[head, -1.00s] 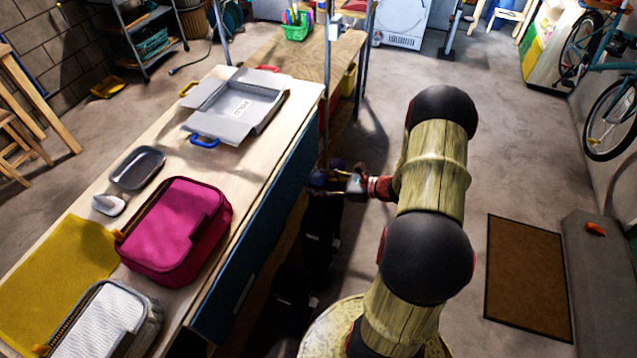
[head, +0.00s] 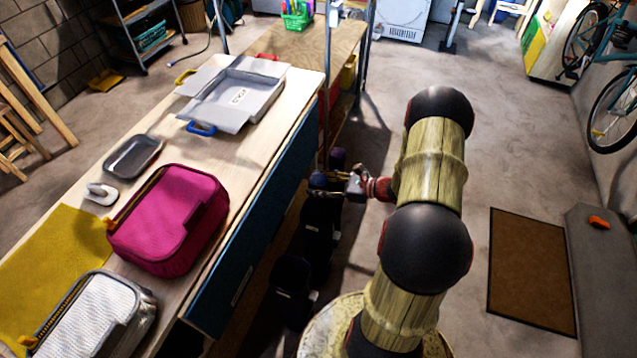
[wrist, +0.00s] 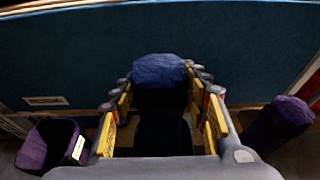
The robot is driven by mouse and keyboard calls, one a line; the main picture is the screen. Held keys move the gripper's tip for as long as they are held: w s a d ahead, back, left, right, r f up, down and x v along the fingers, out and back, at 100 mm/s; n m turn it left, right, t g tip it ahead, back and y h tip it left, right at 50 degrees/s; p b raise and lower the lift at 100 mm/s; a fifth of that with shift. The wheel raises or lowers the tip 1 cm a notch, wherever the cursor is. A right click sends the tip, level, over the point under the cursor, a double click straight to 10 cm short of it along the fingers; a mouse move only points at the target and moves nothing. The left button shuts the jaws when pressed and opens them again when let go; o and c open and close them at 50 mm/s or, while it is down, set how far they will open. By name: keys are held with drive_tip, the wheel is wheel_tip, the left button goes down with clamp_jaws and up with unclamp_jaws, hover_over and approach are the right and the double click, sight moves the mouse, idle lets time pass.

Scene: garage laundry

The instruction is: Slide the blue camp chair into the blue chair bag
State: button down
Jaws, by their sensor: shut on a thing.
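My gripper (head: 335,186) is beside the workbench's blue front. Its fingers also show in the wrist view (wrist: 160,125), closed around a dark blue rolled bundle, the blue camp chair (wrist: 160,70), with its rounded blue end standing above the yellow pads. The chair's lower part is in deep shadow. Directly below the gripper in the head view is a dark upright bag with a pale label (head: 318,240), likely the blue chair bag. I cannot tell how far the chair is inside it.
An open purple bag (wrist: 45,148) with a white label stands left of the gripper, and a purple roll (wrist: 290,112) stands right. The workbench (head: 290,125) holds a pink case (head: 170,220), a grey box and a tray. Floor is clear right of my arm, around a brown mat (head: 530,270).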

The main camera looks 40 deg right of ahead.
drive_tip(key=shift+f+b, duration=1.1)
drive_tip(key=shift+f, duration=0.85)
drive_tip(key=shift+f+b, duration=0.3)
drive_tip(key=c, duration=1.2)
unclamp_jaws()
drive_tip(key=shift+c, duration=0.2)
drive_tip(key=o, duration=0.3)
drive_tip(key=shift+o, duration=0.2)
drive_tip(key=shift+s+f, duration=0.1)
drive_tip(key=shift+f, duration=0.05)
drive_tip(key=v, duration=1.2)
